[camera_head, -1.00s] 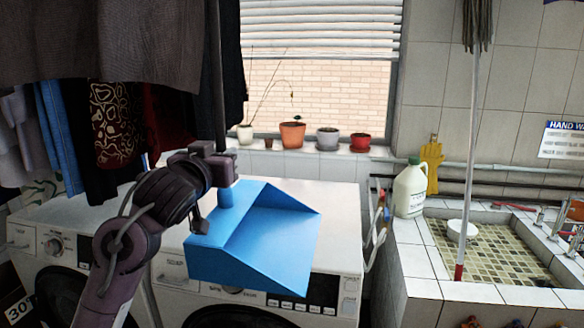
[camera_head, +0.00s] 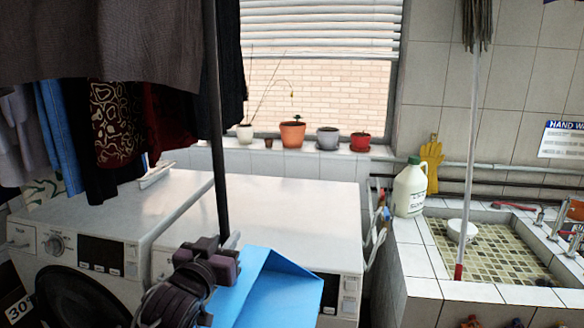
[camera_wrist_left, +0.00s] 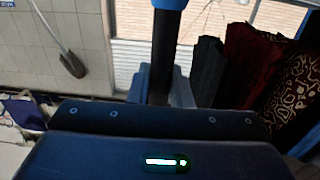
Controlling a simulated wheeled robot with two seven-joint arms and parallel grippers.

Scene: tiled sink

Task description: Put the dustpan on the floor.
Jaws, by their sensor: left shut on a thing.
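The blue dustpan (camera_head: 268,290) is at the bottom of the head view, in front of the right washing machine; its lower part is cut off by the picture's edge. A long dark pole (camera_head: 215,120), apparently its handle, rises from it to the top of the picture. My left gripper (camera_head: 229,246) is shut on this handle just above the pan. The wrist view shows the dark pole (camera_wrist_left: 162,60) upright, with a blue part at its top. The floor does not show clearly. My right gripper is not in view.
Two white washing machines (camera_head: 290,215) stand behind the dustpan. Clothes (camera_head: 120,120) hang at the upper left. A tiled sink (camera_head: 425,265) with a mop (camera_head: 468,150) and a white jug (camera_head: 409,190) is at the right. Potted plants (camera_head: 292,134) line the windowsill.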

